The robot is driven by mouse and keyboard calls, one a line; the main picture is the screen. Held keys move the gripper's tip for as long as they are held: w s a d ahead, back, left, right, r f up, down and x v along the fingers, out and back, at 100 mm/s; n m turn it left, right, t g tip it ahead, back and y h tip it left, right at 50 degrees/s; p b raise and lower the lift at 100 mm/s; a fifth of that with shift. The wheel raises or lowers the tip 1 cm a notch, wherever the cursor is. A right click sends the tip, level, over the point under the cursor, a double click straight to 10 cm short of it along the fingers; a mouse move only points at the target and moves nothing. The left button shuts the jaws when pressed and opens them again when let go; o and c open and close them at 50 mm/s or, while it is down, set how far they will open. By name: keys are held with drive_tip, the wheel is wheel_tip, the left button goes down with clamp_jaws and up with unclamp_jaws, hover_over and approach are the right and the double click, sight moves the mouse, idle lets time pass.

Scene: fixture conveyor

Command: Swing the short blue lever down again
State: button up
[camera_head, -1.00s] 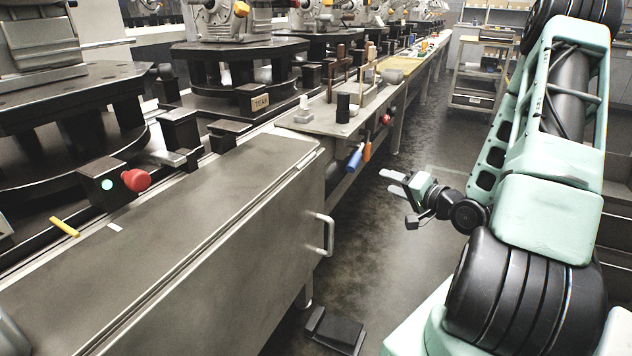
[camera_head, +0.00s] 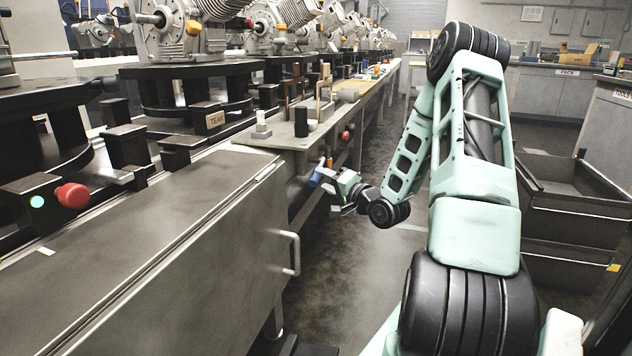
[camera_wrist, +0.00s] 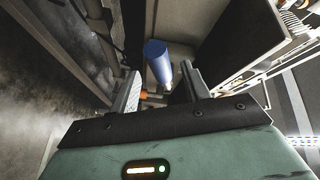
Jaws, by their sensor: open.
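The short blue lever (camera_head: 315,178) sticks out from the side of the bench, below its top, tilted in the picture. My gripper (camera_head: 326,180) is close beside it, its fingers partly overlapping it in the head view. In the wrist view the lever shows as a blue cylinder (camera_wrist: 157,60) between the two fingers of my open gripper (camera_wrist: 162,74). Neither finger clearly touches it, and I cannot tell how deep it sits between them. The lever's lower part is partly hidden in the head view.
An orange handle (camera_head: 329,162) is just behind the lever, and a red knob (camera_head: 345,136) is further along the bench side. The grey cabinet with its bar handle (camera_head: 293,253) stands at the near left. The bench top (camera_head: 285,135) overhangs the lever. The aisle floor is clear.

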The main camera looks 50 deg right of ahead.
sight(316, 176)
drive_tip(key=shift+w+d+b, duration=0.15)
drive_tip(key=shift+w+b, duration=0.1)
drive_tip(key=shift+w, duration=0.9)
drive_tip(key=shift+w+d+b, duration=0.15)
drive_tip(key=shift+w+b, duration=0.05)
drive_tip(key=shift+w, duration=0.9)
clamp_jaws()
